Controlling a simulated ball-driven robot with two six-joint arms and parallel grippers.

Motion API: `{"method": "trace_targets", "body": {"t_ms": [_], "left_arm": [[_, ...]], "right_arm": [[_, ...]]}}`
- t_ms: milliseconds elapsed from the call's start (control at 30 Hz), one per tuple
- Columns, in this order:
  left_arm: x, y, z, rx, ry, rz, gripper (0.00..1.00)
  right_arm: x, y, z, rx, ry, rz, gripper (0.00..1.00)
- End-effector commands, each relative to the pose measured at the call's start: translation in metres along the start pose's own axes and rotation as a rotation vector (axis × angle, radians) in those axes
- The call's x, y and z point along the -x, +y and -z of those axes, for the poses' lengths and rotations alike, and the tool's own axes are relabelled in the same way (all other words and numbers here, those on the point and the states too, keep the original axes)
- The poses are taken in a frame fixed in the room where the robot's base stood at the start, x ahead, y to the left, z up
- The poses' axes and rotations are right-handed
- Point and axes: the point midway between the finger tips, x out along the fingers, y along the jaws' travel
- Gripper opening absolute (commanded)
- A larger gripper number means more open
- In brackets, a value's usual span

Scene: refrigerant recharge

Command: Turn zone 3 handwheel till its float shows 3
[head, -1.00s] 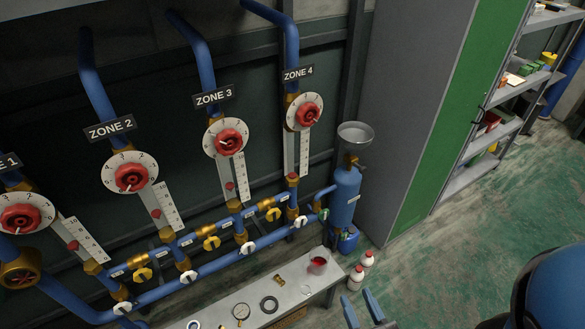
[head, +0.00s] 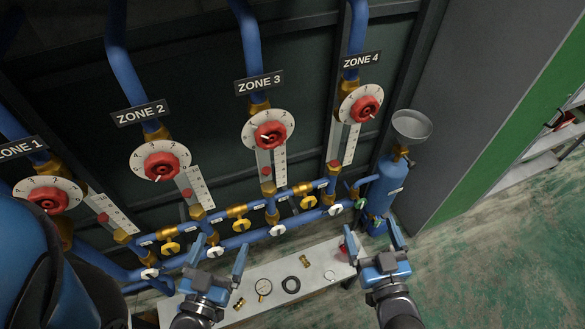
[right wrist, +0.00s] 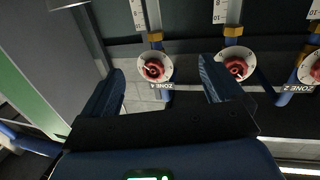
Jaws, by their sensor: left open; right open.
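The zone 3 handwheel (head: 270,134) is a red knob on a round white numbered dial on the wall, below the ZONE 3 sign (head: 259,82). Its small red float (head: 266,170) sits beside a white scale (head: 281,166) below the dial; the numbers are too small to read surely. My left gripper (head: 218,258) is open and empty, low in front of the pipes. My right gripper (head: 374,240) is open and empty, right of the bench end. In the right wrist view, inverted, a red handwheel (right wrist: 153,69) by the ZONE 4 sign shows between my fingers.
Similar red handwheels of zone 2 (head: 161,160) and zone 4 (head: 366,109) flank zone 3. Blue pipes with yellow and white valves run below. A bench (head: 318,264) holds a gauge and rings. A blue cylinder (head: 388,188) stands at right, near a cabinet (head: 480,90).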

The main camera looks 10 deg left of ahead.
Motion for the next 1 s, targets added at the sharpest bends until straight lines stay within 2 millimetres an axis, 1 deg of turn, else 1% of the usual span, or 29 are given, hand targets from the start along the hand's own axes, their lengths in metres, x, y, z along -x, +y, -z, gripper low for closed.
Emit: {"method": "trace_targets", "body": {"t_ms": [33, 100, 200, 300, 400, 500, 600, 767, 1000], "left_arm": [[0.000, 0.000, 0.010, 0.000, 0.000, 0.000, 0.94], [0.000, 0.000, 0.015, 0.000, 0.000, 0.000, 0.94], [0.000, 0.000, 0.022, 0.000, 0.000, 0.000, 0.94], [0.000, 0.000, 0.027, 0.000, 0.001, 0.000, 0.94], [0.000, 0.000, 0.030, 0.000, 0.001, 0.000, 0.94], [0.000, 0.000, 0.032, 0.000, 0.001, 0.000, 0.94], [0.001, 0.000, 0.033, 0.000, 0.001, 0.000, 0.94], [0.001, 0.000, 0.036, 0.000, 0.001, 0.000, 0.94], [0.001, 0.000, 0.042, 0.000, 0.001, 0.000, 0.94]], "right_arm": [[-0.020, -0.022, 0.024, 0.005, 0.017, 0.055, 0.94], [-0.039, -0.049, 0.045, 0.007, 0.021, 0.104, 0.94], [-0.059, -0.085, 0.074, 0.002, 0.029, 0.155, 0.94], [-0.070, -0.114, 0.099, -0.009, 0.035, 0.189, 0.94], [-0.075, -0.135, 0.116, -0.020, 0.039, 0.207, 0.94], [-0.077, -0.148, 0.127, -0.030, 0.040, 0.217, 0.94], [-0.081, -0.152, 0.131, -0.033, 0.040, 0.218, 0.94], [-0.089, -0.155, 0.131, -0.034, 0.038, 0.218, 0.94], [-0.112, -0.159, 0.133, -0.033, 0.040, 0.217, 0.94]]}}
